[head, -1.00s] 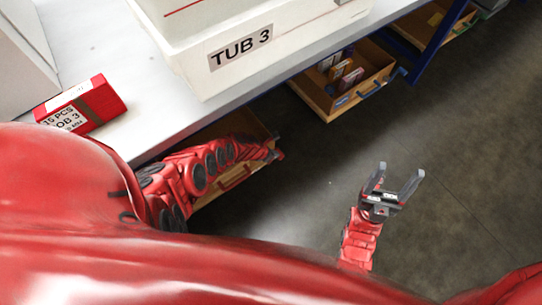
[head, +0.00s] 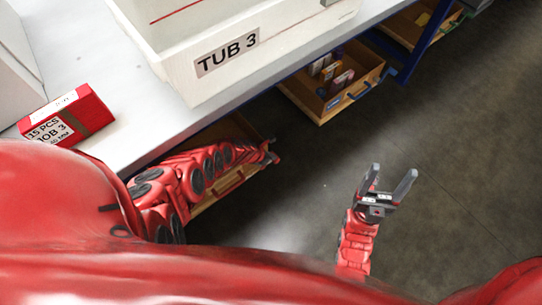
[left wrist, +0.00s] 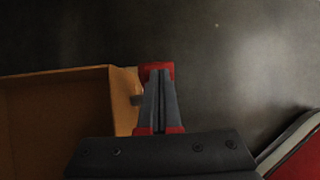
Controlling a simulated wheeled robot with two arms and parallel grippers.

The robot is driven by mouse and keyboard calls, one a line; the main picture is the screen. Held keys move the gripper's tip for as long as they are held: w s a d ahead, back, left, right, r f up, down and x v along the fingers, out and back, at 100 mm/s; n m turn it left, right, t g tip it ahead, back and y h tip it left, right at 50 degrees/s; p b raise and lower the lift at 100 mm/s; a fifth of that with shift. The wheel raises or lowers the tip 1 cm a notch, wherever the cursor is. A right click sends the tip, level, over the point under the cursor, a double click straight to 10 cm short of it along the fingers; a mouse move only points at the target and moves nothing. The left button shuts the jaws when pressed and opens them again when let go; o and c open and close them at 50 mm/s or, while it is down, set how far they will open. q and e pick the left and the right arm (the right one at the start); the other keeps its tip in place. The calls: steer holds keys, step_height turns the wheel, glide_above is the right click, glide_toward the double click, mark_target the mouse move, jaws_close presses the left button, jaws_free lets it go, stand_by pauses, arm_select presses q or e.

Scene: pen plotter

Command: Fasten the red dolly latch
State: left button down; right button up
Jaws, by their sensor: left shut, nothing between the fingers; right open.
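No dolly latch can be made out for certain in either view. In the left wrist view a small red piece (left wrist: 158,67) shows just beyond the tips of my left gripper (left wrist: 159,82); I cannot tell what it belongs to or whether the tips touch it. The left gripper is shut with nothing between its fingers, beside the front of an open wooden drawer. In the head view the left arm reaches down beside the bench, and its gripper (head: 272,156) is small and partly hidden. My right gripper (head: 386,188) is open and empty above the floor.
The wooden drawer (left wrist: 62,100) stands left of the left gripper. A white tub labelled TUB 3 (head: 200,88) and a red box (head: 78,112) stand on the bench (head: 135,125). Another open drawer (head: 330,103) holds small boxes. The floor (head: 450,180) at the right is clear.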

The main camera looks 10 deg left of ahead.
arm_select(q)
steer(key=p+v, duration=0.6)
steer(key=p, duration=0.2)
steer(key=s+a+p, duration=0.3)
steer(key=s+a, duration=0.4)
steer(key=s, duration=0.2)
steer(key=shift+f, duration=0.45)
